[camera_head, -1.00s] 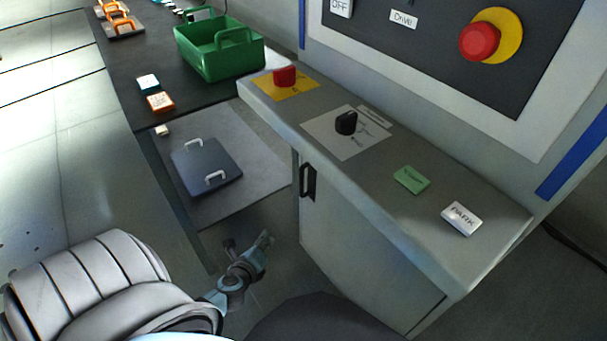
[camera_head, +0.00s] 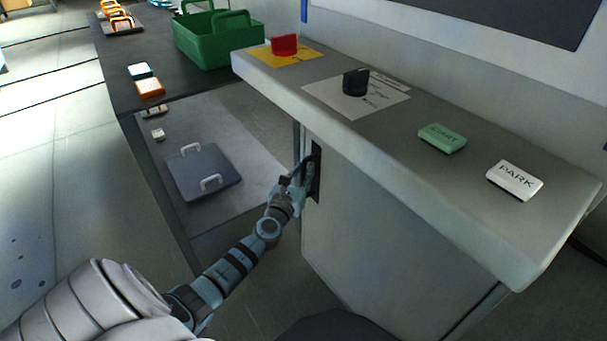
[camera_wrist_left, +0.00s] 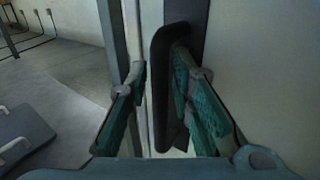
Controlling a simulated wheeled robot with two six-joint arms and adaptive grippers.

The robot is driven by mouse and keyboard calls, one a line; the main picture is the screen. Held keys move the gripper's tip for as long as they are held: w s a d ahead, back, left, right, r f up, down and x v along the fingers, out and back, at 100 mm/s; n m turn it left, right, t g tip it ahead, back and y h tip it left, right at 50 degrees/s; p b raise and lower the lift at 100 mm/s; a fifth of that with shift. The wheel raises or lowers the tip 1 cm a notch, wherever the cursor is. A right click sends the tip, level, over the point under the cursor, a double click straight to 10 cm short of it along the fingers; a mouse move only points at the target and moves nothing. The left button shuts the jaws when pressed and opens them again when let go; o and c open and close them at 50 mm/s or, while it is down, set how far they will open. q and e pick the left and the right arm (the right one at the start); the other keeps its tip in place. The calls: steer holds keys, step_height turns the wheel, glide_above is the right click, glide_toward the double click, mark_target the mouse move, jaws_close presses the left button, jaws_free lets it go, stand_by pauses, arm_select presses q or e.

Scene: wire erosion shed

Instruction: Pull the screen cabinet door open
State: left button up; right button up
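The grey screen cabinet door (camera_head: 370,240) is the front face below the sloping control panel, and it looks shut. Its black bar handle (camera_head: 307,163) is upright near the door's left edge; the handle also stands in the middle of the left wrist view (camera_wrist_left: 162,85). My left gripper (camera_head: 301,175) is at the handle. In the left wrist view its green-padded fingers are spread, one on each side of the bar. The left finger is clear of the bar; the right finger is close to it, and contact cannot be told. My right gripper is not in view.
The control panel (camera_head: 440,190) overhangs the door, with a red knob (camera_head: 284,45), black dial (camera_head: 356,82), green button (camera_head: 442,137) and white PARK button (camera_head: 515,180). A dark handled plate (camera_head: 203,176) and green crate (camera_head: 215,38) are to the left. Floor before the door looks clear.

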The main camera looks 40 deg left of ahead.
arm_select(q)
steer(key=shift+w+a, duration=0.1)
steer(key=shift+w, duration=0.2)
jaws_close()
steer(key=shift+s, duration=0.1)
